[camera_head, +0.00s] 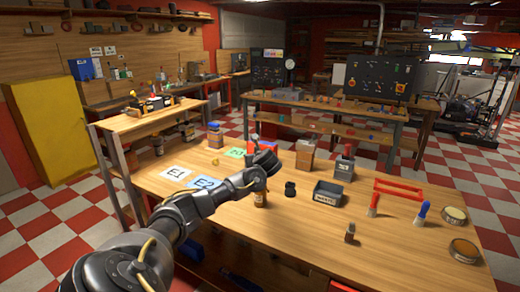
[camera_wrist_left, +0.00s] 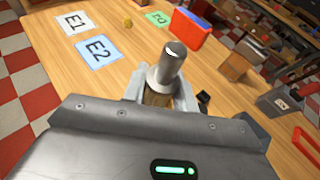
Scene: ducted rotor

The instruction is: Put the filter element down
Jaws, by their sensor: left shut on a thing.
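My left gripper (camera_head: 259,186) reaches over the wooden workbench (camera_head: 310,235) and is shut on the filter element. The filter element has a brown lower body (camera_head: 261,199) showing under the fingers. In the left wrist view my left gripper (camera_wrist_left: 160,92) grips it, and the grey cylindrical top of the filter element (camera_wrist_left: 168,66) sticks up between the fingers. It looks upright in the head view. I cannot tell whether its lower end touches the bench. My right gripper is not in view.
Cards E1 (camera_head: 175,173) and E2 (camera_head: 205,184) and a green card (camera_head: 234,153) lie left of the gripper. A small black part (camera_head: 290,189), a dark labelled bin (camera_head: 328,194) and a red frame (camera_head: 398,188) stand right.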

